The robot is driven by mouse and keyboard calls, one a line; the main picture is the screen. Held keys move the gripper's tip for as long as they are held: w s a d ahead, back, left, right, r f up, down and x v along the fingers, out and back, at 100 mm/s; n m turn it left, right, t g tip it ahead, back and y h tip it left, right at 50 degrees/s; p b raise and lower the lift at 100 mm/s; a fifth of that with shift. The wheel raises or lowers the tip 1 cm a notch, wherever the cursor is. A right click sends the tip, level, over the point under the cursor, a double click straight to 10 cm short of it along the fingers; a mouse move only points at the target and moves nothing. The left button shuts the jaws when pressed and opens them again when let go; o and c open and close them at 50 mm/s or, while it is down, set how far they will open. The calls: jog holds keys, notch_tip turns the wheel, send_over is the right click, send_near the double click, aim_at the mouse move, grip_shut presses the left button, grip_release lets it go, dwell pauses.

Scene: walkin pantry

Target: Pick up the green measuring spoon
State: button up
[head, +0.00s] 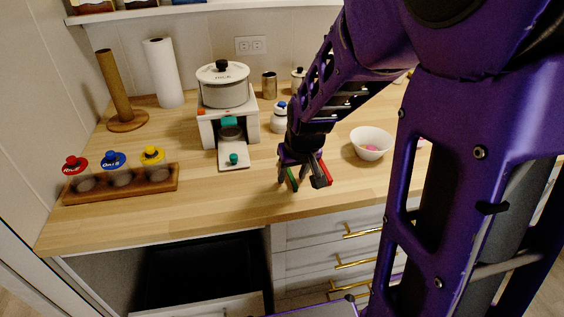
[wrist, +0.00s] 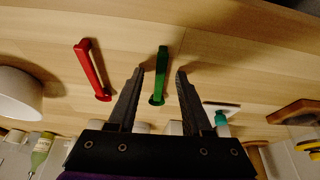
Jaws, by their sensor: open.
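The green measuring spoon (wrist: 161,70) lies on the wooden counter in the wrist view, between and just beyond my open fingers. My gripper (wrist: 158,72) is open, with one finger on each side of the spoon's line and nothing held. In the head view my gripper (head: 304,182) points down over the counter near its front edge. The green spoon (head: 292,180) shows there as a thin strip, partly hidden by the fingers. A red measuring spoon (wrist: 90,68) lies to the left in the wrist view; it shows right of my gripper in the head view (head: 327,173).
A white bowl (head: 371,143) with something pink inside stands right of my gripper. A white machine with a pot (head: 223,89) stands at the back left. A wooden rack (head: 122,184) holds jars with red, blue and yellow lids. The counter between rack and gripper is mostly clear.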

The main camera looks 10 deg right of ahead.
jog(key=shift+s, duration=0.1)
grip_shut()
